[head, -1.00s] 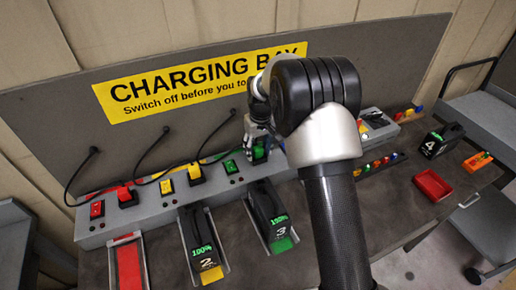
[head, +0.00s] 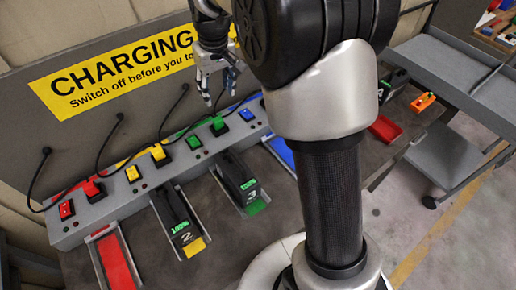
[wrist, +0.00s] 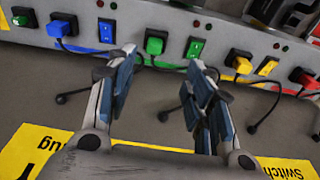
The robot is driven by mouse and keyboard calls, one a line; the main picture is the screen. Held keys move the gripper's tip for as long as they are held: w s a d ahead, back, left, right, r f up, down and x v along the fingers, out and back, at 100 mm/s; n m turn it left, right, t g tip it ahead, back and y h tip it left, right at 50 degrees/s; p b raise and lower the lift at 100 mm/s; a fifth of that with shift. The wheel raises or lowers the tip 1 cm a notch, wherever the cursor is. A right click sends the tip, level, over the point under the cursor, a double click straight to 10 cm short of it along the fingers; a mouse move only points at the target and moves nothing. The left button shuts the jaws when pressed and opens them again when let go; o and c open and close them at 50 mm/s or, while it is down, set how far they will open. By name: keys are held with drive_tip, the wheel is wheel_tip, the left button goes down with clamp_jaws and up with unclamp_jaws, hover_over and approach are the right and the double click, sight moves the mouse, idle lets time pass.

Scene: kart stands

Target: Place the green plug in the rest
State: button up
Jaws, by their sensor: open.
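The green plug (head: 219,125) sits on the grey charging strip beside a green rocker switch (head: 194,142). It also shows in the wrist view (wrist: 155,42), beside the green switch there (wrist: 193,47), with a black cable running off behind my fingers. My gripper (head: 217,86) is open and empty, raised above the strip in front of the yellow sign. In the wrist view my gripper's spread fingers (wrist: 162,68) appear below the plug and apart from it. I cannot make out which part is the rest.
Red (head: 92,190), yellow (head: 159,155) and blue (wrist: 62,25) plugs sit along the same strip. Black batteries marked 2 (head: 176,217) and 3 (head: 236,178) lie in bays in front. A red tray (head: 385,130) is at the right.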

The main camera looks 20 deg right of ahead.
drive_tip(key=s+r+t, duration=0.1)
drive_tip(key=s+r, duration=0.6)
drive_tip(key=s, duration=0.4)
drive_tip(key=s+f+m+t, duration=0.1)
drive_tip(key=s, duration=2)
drive_tip(key=shift+f+m+t, duration=0.25)
drive_tip(key=shift+m+t, duration=0.15)
drive_tip(key=shift+w, duration=0.1)
drive_tip(key=shift+f+b, duration=0.35)
drive_tip(key=shift+c, duration=0.4)
